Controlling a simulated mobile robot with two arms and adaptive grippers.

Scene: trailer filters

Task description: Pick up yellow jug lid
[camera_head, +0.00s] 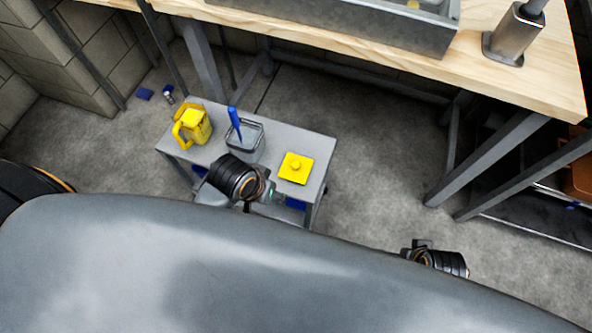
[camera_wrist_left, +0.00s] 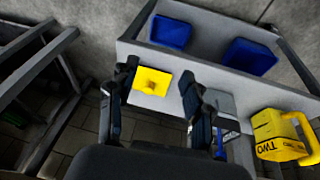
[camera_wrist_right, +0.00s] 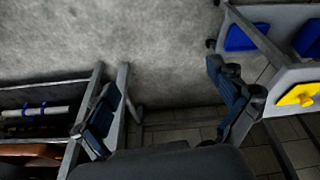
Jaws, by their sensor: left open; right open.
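The yellow jug lid (camera_head: 296,168), a square plate with a round knob, lies flat on the right end of a small grey table (camera_head: 322,150). In the left wrist view the lid (camera_wrist_left: 152,81) shows between the fingers of my left gripper (camera_wrist_left: 158,84), which is open and empty. In the head view the left wrist is over the table's near edge, left of the lid; its fingers are hard to make out. My right gripper (camera_wrist_right: 163,92) is open and empty, off to the right of the table. The lid (camera_wrist_right: 298,96) shows at its view's right edge.
A yellow jug (camera_head: 195,124) stands at the table's left end. A grey square container (camera_head: 258,145) with a blue-handled tool (camera_head: 235,122) is between jug and lid. Blue bins (camera_wrist_left: 171,32) are below the tabletop. A wooden workbench (camera_head: 480,90) stands behind, with angled metal legs.

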